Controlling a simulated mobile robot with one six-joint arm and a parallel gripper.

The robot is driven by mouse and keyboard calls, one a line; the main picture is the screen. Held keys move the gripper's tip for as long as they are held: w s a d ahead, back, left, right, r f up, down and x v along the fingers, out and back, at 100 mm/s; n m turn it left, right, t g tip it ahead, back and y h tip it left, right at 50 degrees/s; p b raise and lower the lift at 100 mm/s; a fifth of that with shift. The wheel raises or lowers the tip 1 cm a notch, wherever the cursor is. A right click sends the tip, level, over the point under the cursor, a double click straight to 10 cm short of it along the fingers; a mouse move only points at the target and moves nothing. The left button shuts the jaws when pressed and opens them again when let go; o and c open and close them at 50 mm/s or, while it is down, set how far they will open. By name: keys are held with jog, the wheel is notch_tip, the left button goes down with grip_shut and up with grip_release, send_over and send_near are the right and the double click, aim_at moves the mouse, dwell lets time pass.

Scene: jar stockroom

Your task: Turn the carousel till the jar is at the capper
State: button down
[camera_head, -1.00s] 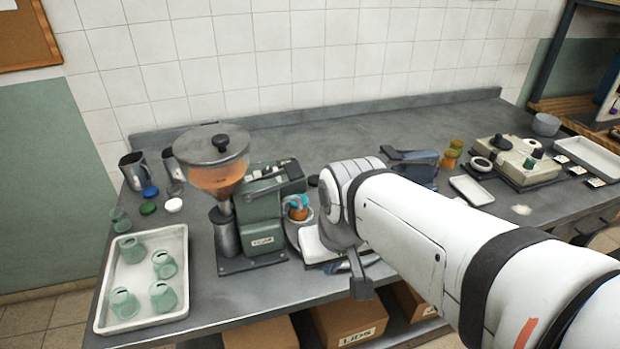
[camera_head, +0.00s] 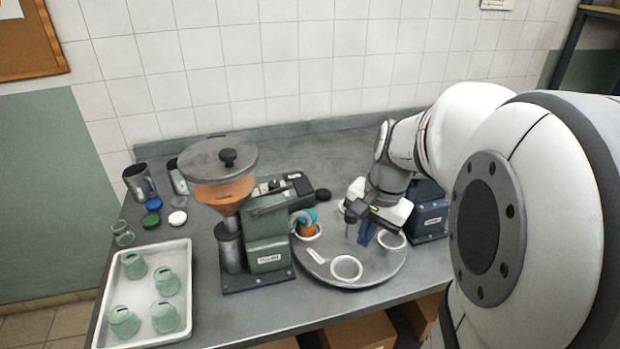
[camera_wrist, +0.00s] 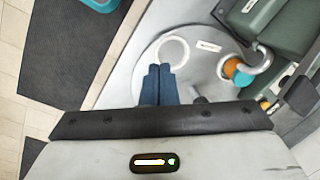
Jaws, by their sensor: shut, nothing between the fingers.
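The round grey carousel (camera_head: 320,272) lies on the bench with white ring seats around its edge; it also shows in the wrist view (camera_wrist: 195,70). The jar (camera_head: 308,230), orange with a teal part, sits at its left edge beside the green filling machine (camera_head: 268,235); it shows in the wrist view too (camera_wrist: 231,68). The blue machine (camera_head: 432,218) to the right, seemingly the capper, is partly behind my arm. My gripper (camera_head: 366,238) is shut and empty, its blue fingers (camera_wrist: 158,75) pointing down over the carousel beside a dark post (camera_head: 350,218). Whether they touch the post is unclear.
A white tray (camera_head: 187,250) with several green glass jars stands at left. Coloured lids (camera_head: 153,204) and metal cups (camera_head: 139,184) lie behind it. The filler's hopper (camera_head: 218,160) rises high. The bench behind the carousel is mostly clear.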

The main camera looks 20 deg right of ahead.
aim_at(365, 268)
jog(key=w+d+f+m+y, duration=0.1)
jog(key=w+d+f+m, duration=0.1)
jog(key=d+f+m, duration=0.4)
jog(key=w+d+f+m+y, duration=0.1)
jog(key=w+d+m+y, duration=0.2)
jog(key=d, duration=0.5)
jog(key=shift+m+h, duration=0.5)
jog(key=shift+h, duration=0.1)
jog(key=x, duration=1)
jog(key=shift+s+a+f, duration=0.1)
jog(key=shift+s+a, duration=0.1)
jog(key=shift+s, duration=0.1)
jog(key=a, duration=0.1)
jog(key=a+p, duration=0.1)
jog(key=a, duration=0.1)
jog(key=shift+w+a, duration=0.15)
jog(key=shift+w, duration=0.15)
jog(key=shift+a, duration=0.3)
jog(key=shift+d, duration=0.1)
